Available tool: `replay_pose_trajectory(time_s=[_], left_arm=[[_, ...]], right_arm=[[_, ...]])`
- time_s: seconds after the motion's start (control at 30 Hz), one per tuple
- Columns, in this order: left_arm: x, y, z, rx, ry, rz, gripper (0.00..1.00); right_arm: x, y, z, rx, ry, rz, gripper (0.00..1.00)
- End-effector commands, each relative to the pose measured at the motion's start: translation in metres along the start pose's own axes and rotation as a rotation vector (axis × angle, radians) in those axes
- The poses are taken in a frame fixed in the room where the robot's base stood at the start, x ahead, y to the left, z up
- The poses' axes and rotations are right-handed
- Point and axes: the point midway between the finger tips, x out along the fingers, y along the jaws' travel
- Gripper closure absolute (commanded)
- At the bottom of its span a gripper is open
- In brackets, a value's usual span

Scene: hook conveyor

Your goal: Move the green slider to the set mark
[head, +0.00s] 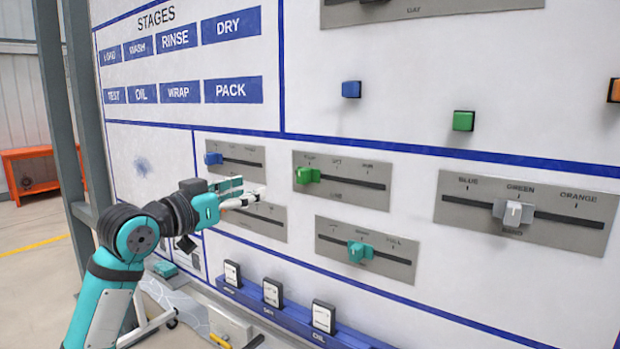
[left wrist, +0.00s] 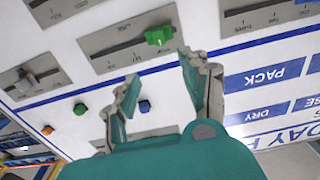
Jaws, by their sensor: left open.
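The green slider (head: 307,175) sits at the left end of the slot in a grey plate (head: 372,200) on the white board. Three small marks stand above that slot; the middle one (head: 337,163) seems to read SET, but the print is tiny. My left gripper (head: 262,195) is open and empty, in front of the board to the left of the green slider. In the left wrist view, which is upside down, the green slider (left wrist: 158,36) shows beyond and between the spread fingertips (left wrist: 158,68), not touched. My right gripper is not in view.
Nearby plates carry a blue slider (head: 213,159), a teal slider (head: 358,251) and a white slider (head: 512,213). A blue ledge (head: 290,318) with several white labelled blocks runs below. Blue and green square buttons (head: 463,121) stick out above. A grey post (head: 60,110) stands at left.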

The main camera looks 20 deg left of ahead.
Motion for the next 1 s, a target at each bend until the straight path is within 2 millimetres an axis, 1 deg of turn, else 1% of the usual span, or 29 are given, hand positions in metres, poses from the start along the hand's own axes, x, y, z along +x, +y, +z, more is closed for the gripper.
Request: replay_pose_trajectory(time_s=[0.07, 0.17, 0.33, 0.7, 0.83, 1.0], left_arm=[[0.007, 0.001, -0.002, -0.003, 0.001, 0.002, 0.54], [0.022, 0.001, -0.003, -0.004, 0.000, 0.004, 0.54], [0.059, 0.001, -0.004, -0.006, -0.001, 0.002, 0.54], [0.138, 0.001, -0.003, -0.005, -0.001, 0.002, 0.54], [0.157, 0.001, -0.003, -0.005, -0.001, 0.001, 0.54], [0.170, 0.000, -0.001, -0.002, -0.001, 0.000, 0.54]], right_arm=[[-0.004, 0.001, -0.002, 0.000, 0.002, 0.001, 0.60], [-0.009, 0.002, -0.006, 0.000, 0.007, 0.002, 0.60], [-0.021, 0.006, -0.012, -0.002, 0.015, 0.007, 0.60], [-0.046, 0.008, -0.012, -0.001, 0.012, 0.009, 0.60], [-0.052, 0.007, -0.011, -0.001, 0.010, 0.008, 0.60], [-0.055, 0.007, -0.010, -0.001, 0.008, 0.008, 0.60]])
